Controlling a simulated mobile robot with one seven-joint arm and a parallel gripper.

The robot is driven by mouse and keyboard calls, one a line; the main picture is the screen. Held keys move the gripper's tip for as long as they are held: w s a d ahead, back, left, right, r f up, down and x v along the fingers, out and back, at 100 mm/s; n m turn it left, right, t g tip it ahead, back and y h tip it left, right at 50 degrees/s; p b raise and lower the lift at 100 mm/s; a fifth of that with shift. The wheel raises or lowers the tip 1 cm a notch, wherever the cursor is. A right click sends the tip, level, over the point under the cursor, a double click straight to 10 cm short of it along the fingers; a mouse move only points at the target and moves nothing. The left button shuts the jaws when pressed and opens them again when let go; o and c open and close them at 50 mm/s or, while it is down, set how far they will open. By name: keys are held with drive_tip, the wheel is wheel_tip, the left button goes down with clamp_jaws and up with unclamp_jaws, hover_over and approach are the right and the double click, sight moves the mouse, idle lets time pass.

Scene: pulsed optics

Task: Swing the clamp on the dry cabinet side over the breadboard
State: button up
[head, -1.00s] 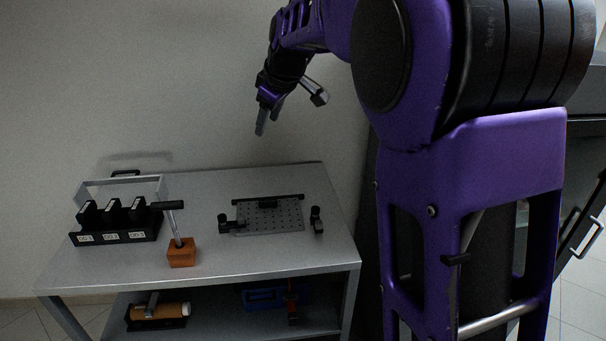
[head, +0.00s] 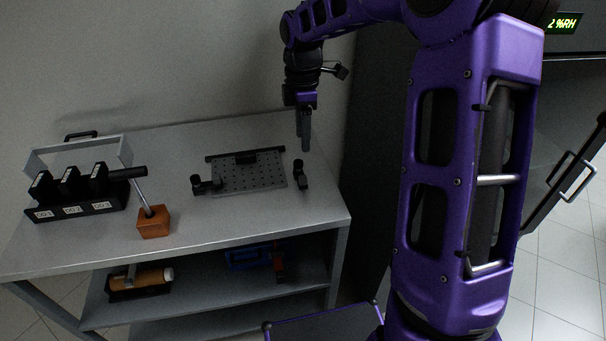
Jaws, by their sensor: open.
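The dark perforated breadboard (head: 245,178) lies on the grey table top, with a black bar along its back edge. A small black clamp (head: 300,174) stands at its right end, on the side toward the dry cabinet (head: 570,125). Another black clamp (head: 205,186) stands at its left end. I cannot tell exactly how far either clamp's arm reaches over the board. My gripper (head: 305,140) is open and empty, pointing down above the right clamp, and appears apart from it. The dry cabinet is at the far right, partly hidden by my arm, with a lit humidity display.
A black rack (head: 80,208) with several labelled dark blocks stands at the table's left. A wooden block (head: 153,222) holds a tilted, black-handled tool. The lower shelf (head: 205,290) carries a roller-like item and a blue item. The table front is clear.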

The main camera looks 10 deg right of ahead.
sight(303, 177)
wheel_tip(303, 177, down, 12)
drive_tip(key=shift+f+b, duration=0.2)
drive_tip(key=shift+b, duration=0.85)
clamp_jaws()
